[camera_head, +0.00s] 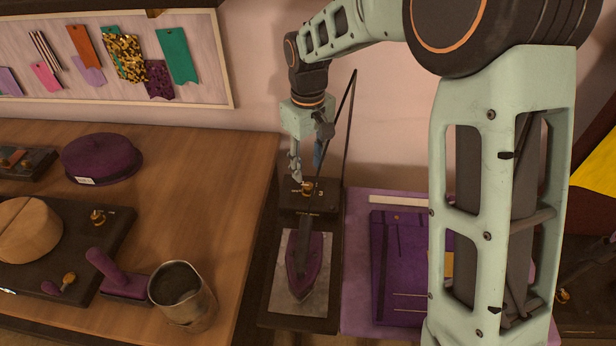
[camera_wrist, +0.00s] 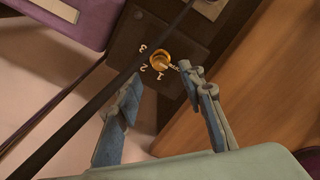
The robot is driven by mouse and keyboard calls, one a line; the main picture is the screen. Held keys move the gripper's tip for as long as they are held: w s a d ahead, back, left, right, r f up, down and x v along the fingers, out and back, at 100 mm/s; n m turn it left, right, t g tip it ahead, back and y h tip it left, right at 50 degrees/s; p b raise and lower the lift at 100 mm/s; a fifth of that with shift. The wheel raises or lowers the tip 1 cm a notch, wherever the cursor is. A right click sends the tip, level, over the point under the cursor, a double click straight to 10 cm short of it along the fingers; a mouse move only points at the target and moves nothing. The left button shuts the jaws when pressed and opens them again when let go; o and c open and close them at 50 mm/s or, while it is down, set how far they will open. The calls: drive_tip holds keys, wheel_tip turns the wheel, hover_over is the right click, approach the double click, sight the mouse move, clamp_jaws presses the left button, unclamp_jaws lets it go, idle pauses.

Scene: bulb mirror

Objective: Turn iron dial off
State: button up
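The brass iron dial (camera_head: 306,187) sits on the dark block at the back of the iron's stand (camera_head: 290,324). In the wrist view the dial (camera_wrist: 161,62) is a round gold knob with the marks 3, 2 and 1 beside it. Its pointer lies toward the right fingertip; its exact setting is unclear. The purple iron (camera_head: 302,272) rests on a grey plate in front of the dial. My gripper (camera_head: 306,172) is above the dial, pointing down. In the wrist view my gripper (camera_wrist: 158,76) is open, with the right fingertip close to the knob; contact cannot be told.
A dark cord or rod (camera_head: 350,125) rises beside my gripper and crosses the wrist view. The wooden table (camera_head: 215,165) at left holds a purple hat (camera_head: 101,158), a metal cup (camera_head: 183,296) and a dark board. A purple mat (camera_head: 359,300) lies right of the stand.

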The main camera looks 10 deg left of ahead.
sight(308, 185)
wheel_tip(308, 185, up, 6)
idle(0.6)
